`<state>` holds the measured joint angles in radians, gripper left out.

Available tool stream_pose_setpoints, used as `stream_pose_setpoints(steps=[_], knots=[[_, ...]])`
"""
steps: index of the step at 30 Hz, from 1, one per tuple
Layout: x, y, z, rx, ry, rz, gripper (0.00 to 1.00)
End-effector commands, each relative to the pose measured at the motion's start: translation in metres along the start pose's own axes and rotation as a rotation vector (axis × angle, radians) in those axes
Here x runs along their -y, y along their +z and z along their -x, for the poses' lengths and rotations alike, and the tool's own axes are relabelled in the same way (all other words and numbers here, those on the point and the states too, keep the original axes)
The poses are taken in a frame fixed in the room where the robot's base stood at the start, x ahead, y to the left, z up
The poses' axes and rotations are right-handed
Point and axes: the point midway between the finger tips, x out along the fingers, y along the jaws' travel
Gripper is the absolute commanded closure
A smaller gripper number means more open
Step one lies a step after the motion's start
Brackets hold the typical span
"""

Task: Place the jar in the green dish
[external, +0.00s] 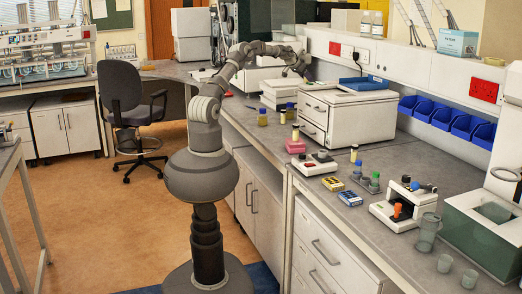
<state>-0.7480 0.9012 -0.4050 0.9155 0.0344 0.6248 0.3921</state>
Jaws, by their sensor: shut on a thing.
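My gripper (302,68) is at the end of my raised arm, above the back part of the bench and in front of the wall unit. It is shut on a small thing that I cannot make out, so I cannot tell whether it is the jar. Below it, a yellowish jar with a blue lid (262,117) and a second blue-lidded jar (290,110) stand on the bench. A small yellow-topped jar (295,133) stands at a pink block or dish (295,146). I cannot make out a green dish for certain. A green holder (374,183) stands farther forward.
A white cabinet with drawers (345,112) stands against the wall, right of the jars. A white device (315,164), yellow and blue boxes (334,184), a microscope-like device (395,208) and glassware (427,232) line the bench. Blue bins (440,116) hang behind.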

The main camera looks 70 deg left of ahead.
Motion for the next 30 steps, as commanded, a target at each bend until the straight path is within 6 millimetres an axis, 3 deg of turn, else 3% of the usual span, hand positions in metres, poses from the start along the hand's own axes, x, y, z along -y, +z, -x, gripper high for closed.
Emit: stream_pose_setpoints(steps=[3, 12, 23, 30], knots=[[0.001, 0.033, -0.032, 0.004, 0.000, 0.001, 0.97], [0.001, 0.096, -0.096, 0.001, 0.000, -0.001, 0.97], [0.002, 0.123, -0.124, 0.000, -0.001, 0.000, 0.97], [0.002, 0.154, -0.154, 0.001, -0.001, 0.000, 0.97]])
